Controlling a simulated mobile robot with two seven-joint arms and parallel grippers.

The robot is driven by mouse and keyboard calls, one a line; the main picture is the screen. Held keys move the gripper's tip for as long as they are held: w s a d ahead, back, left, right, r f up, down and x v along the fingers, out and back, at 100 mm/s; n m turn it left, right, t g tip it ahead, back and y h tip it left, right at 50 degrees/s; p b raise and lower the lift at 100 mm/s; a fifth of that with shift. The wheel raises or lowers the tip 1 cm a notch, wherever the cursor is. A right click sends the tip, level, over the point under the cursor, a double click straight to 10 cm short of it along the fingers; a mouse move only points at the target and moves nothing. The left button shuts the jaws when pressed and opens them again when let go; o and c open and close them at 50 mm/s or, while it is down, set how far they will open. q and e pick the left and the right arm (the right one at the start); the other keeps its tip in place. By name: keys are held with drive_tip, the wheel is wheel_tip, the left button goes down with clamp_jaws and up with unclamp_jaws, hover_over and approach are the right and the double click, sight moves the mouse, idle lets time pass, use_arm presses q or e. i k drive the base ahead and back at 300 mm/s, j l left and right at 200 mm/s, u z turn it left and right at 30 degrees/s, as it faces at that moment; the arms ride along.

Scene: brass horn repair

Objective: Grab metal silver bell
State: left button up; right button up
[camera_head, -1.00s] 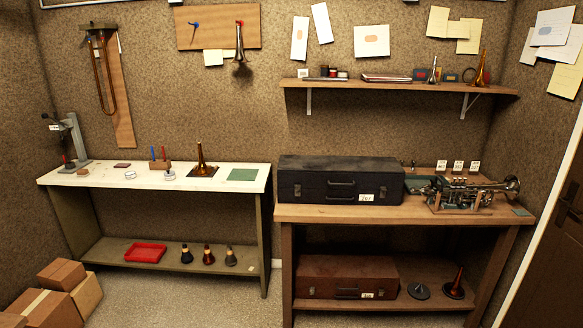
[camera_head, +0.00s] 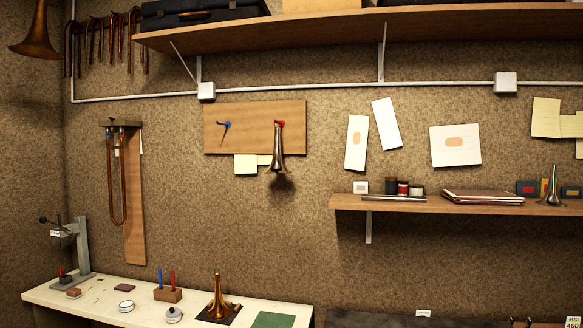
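A silver metal bell (camera_head: 277,152) hangs from a red peg (camera_head: 281,123) on a wooden board on the wall, flared end down. Another silver bell (camera_head: 550,190) stands upright, flare down, at the right of the wall shelf. A brass-coloured bell (camera_head: 217,298) stands on a dark square on the white bench. Neither of my grippers shows in the view.
The wooden board (camera_head: 240,113) also has a blue peg (camera_head: 226,125) with no bell on it. The wall shelf (camera_head: 400,203) holds small jars and folders. A high shelf (camera_head: 330,28) carries dark cases. The white bench (camera_head: 90,297) stands below left. A brass horn (camera_head: 36,35) hangs upper left.

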sight(277, 166)
drive_tip(key=i+u, duration=0.1)
drive_tip(key=i, duration=0.2)
drive_tip(key=i+j, duration=0.7)
drive_tip(key=i, duration=0.15)
